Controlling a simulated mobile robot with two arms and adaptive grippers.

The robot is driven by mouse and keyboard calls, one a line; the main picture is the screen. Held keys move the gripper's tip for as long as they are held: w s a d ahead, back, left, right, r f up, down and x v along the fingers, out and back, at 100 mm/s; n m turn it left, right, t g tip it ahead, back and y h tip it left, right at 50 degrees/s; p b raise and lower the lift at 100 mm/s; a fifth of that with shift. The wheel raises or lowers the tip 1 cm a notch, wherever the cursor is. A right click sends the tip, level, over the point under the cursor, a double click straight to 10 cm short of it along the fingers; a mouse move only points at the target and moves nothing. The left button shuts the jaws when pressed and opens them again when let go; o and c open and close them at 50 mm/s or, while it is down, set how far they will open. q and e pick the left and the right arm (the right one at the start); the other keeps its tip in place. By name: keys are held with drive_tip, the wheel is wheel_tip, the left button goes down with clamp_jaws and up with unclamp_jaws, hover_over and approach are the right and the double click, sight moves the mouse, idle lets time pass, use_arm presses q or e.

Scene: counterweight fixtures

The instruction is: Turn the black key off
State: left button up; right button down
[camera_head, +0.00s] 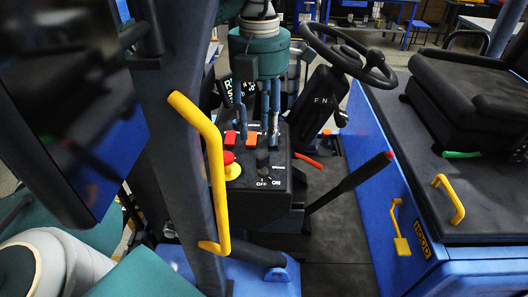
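The black key (262,160) stands on the dark control panel (290,205), just above the white OFF and ON labels. It is small and dark, and I cannot tell clearly which label it points to. My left gripper (256,134) hangs from the top of the view with its fingers pointing down. It looks open and empty, with a gap between the fingers. The fingertips appear just behind and above the key, apart from it, over the row of orange switches. My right gripper is not in view.
A red button on a yellow base (232,171) sits left of the key. A yellow handrail (215,170) on a dark post stands to the left. A steering wheel (350,58), black lever (348,184) and seat (470,95) are to the right.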

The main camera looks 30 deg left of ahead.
sight(261, 154)
use_arm(q)
drive_tip(key=f, duration=0.8)
drive_tip(key=shift+w+p, duration=0.2)
drive_tip(key=shift+p, duration=0.2)
drive_tip(key=shift+f, duration=0.1)
clamp_jaws()
